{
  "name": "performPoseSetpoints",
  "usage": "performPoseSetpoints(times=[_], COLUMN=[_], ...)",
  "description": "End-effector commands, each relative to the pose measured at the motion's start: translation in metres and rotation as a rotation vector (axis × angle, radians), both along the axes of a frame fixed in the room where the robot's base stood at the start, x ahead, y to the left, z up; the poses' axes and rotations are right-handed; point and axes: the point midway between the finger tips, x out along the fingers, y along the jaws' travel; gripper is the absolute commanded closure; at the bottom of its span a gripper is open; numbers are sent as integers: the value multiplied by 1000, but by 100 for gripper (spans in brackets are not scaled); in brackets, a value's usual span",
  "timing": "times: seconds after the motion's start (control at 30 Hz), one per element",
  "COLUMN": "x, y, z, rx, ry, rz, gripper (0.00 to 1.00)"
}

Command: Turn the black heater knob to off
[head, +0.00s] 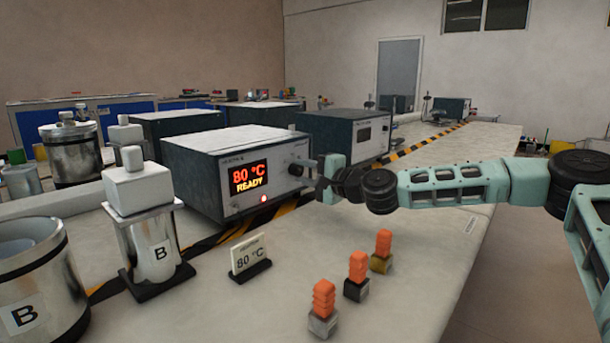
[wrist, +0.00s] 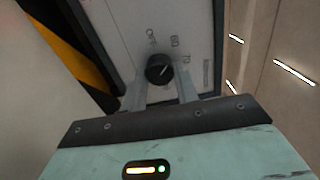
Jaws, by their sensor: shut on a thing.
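The heater (head: 205,165) is a grey and dark box on the bench, its display reading "80 °C READY" in orange. Its black knob (wrist: 158,66) shows in the wrist view on the pale front panel, with "OFF" and number marks printed around it. A short pale pointer line on the knob slants to the upper right, away from the "OFF" mark. My gripper (wrist: 161,80) has one finger on each side of the knob and is shut on it.
A sign reading "80 °C" (head: 249,258) stands before the heater. Several orange-handled pieces (head: 357,268) stand at the bench front. Another dark box (head: 345,130) is behind my gripper.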

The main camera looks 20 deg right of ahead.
Motion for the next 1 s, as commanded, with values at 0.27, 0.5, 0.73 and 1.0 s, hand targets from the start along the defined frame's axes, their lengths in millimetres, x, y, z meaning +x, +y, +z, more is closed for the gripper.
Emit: performPoseSetpoints(times=[0.27,0.5,0.73,1.0], x=[0,-1,-1,-1], y=[1,1,1,1], z=[-1,0,0,0], rx=[-222,-405,-552,-660], ry=[-146,-270,-366,-438], rz=[2,3,3,3], gripper=[93,93,93,93])
